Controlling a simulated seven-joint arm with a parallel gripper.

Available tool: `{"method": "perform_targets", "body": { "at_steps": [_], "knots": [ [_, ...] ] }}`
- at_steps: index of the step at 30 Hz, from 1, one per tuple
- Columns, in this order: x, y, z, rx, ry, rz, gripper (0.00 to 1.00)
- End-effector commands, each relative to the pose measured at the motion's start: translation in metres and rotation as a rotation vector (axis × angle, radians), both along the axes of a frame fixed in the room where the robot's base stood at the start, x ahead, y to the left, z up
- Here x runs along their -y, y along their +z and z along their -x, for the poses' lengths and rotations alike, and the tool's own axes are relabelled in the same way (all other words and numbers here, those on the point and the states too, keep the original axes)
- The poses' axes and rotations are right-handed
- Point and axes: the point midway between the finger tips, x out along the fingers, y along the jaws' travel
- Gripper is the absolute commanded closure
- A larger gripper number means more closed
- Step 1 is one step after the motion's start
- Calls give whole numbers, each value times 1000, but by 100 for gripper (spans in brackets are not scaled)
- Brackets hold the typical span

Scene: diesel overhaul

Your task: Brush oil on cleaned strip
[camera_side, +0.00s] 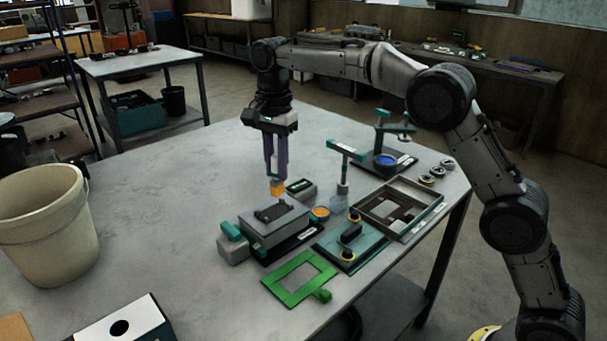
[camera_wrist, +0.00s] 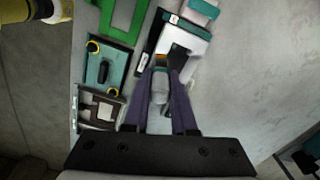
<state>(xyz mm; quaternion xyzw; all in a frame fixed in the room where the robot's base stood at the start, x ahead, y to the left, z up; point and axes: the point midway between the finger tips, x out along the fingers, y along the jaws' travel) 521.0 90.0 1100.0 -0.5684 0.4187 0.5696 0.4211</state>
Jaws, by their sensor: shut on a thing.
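My gripper (camera_side: 276,178) has purple fingers pointing down, shut on a small brush (camera_side: 278,189) with an orange tip. The brush tip hangs just above a grey block (camera_side: 262,232) with a dark strip (camera_side: 272,212) on its top. I cannot tell whether the tip touches the strip. In the wrist view the fingers (camera_wrist: 160,75) reach toward the pale block (camera_wrist: 187,43), and the grey body of the brush (camera_wrist: 159,92) shows between them. A small round dish with orange contents (camera_side: 320,212) stands right of the block.
A green frame (camera_side: 283,292) lies in front. A teal plate with yellow-ringed knobs (camera_side: 350,245), a grey tray (camera_side: 437,201), a teal-handled tool (camera_side: 344,170) and a stand with a blue dish (camera_side: 385,159) are to the right. A bucket (camera_side: 48,235) is far left.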

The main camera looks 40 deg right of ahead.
Motion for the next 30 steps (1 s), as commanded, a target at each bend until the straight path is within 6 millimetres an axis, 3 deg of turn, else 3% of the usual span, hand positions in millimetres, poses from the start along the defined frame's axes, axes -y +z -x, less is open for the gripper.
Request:
{"method": "perform_targets", "body": {
  "at_steps": [4, 7, 14, 30],
  "knots": [
    [-23, -2, -9, -1, 39, 0, 100],
    [-29, -6, -8, -1, 51, -1, 100],
    [-30, -18, -7, -2, 55, 0, 100],
    [-30, -66, -7, -1, 55, -1, 100]
  ]
}}
